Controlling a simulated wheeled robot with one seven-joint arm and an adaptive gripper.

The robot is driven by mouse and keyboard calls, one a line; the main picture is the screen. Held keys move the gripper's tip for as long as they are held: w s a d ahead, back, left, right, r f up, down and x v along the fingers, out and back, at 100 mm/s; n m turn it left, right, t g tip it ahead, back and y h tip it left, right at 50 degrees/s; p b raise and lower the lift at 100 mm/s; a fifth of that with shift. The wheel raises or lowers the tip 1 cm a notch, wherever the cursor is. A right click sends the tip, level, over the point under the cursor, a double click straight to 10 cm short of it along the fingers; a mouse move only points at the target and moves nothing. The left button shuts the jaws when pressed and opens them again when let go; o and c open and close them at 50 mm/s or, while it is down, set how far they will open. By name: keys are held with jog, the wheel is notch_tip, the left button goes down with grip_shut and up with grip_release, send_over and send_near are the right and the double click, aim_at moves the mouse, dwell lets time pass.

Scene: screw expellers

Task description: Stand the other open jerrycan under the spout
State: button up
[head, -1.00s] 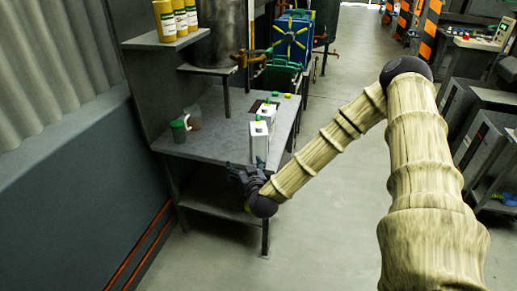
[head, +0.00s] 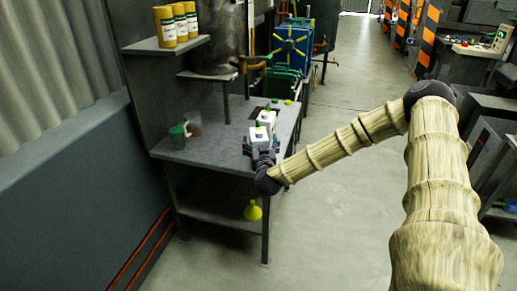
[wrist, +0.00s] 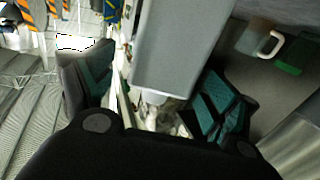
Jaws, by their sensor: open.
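Two white jerrycans stand upright on the grey table, the far jerrycan (head: 267,117) just behind the near jerrycan (head: 259,133). Whether each is open is too small to tell. My gripper (head: 261,142) is open at the near jerrycan, with its dark fingers to either side of the can's lower part. In the wrist view, a pale can body (wrist: 175,45) lies between the spread fingers (wrist: 155,95), with a visible gap on the left. A metal tank (head: 217,45) stands on a raised stand behind, with a brass spout (head: 246,64) at its right.
A green cap (head: 275,101) and a yellow cap (head: 288,102) lie at the back. A yellow funnel (head: 252,211) shows at the lower shelf. Yellow tins (head: 165,27) stand on a shelf.

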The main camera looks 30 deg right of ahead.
jog(key=shift+p+x, duration=0.35)
jog(key=shift+x, duration=2.2)
jog(key=shift+f, duration=0.1)
grip_shut()
